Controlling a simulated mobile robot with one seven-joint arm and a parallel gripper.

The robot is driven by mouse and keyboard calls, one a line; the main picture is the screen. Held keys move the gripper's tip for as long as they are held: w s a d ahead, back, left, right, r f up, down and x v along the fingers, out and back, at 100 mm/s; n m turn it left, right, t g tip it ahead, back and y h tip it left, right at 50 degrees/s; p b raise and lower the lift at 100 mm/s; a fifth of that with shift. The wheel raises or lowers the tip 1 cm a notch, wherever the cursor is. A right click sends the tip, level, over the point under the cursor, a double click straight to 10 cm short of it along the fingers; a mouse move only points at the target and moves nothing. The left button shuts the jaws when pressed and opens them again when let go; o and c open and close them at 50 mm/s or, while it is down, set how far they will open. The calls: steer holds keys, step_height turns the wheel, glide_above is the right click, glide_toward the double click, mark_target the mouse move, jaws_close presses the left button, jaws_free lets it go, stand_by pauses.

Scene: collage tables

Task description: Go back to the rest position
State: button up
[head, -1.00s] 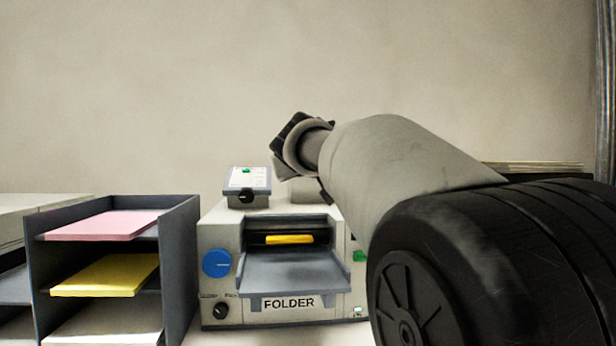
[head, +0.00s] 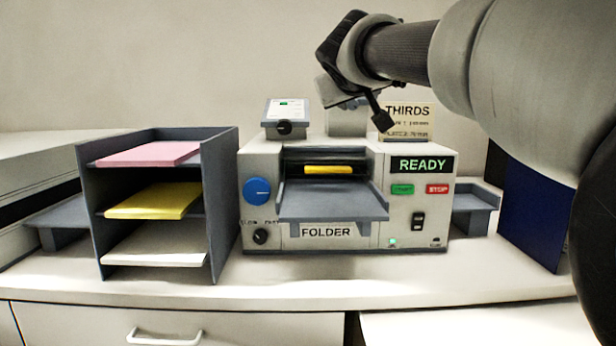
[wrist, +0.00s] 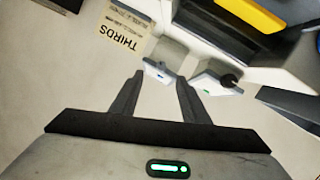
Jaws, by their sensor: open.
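My gripper (wrist: 158,88) is open, with nothing between its two fingers in the wrist view. In the head view my gripper (head: 362,108) is raised above the top of the folder machine (head: 340,232), apart from it as far as I can tell. The machine shows a lit READY display (head: 422,164), a blue knob (head: 257,191) and a yellow piece (head: 328,169) in its slot. In the wrist view the machine's top and the THIRDS card (wrist: 122,28) appear upside down.
A grey paper rack (head: 221,195) with pink, yellow and white sheets stands left of the machine. A dark blue panel (head: 530,215) stands at the right, partly behind my arm. The counter's front strip (head: 290,290) is clear. Drawers are below.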

steer(key=s+d+m+g+p, duration=0.1)
steer(key=s+d+g+p, duration=0.2)
steer(key=s+d+p, duration=0.35)
steer(key=s+a+f+g+y+p, duration=0.1)
steer(key=s+f+g+p, duration=0.1)
steer(key=s+p, duration=0.3)
steer(key=s+a+f+g+y+p, duration=0.1)
steer(key=s+f+p, duration=0.4)
steer(key=s, duration=0.9)
steer(key=s+a+f+g+y+p, duration=0.1)
steer(key=s+f+g+p, duration=0.2)
steer(key=s, duration=0.6)
steer(key=f+p, duration=0.1)
steer(key=p, duration=0.1)
steer(key=shift+s+a+f+m+g+p, duration=0.2)
steer(key=shift+s+a+m+g+p, duration=0.1)
steer(key=shift+s+m, duration=0.1)
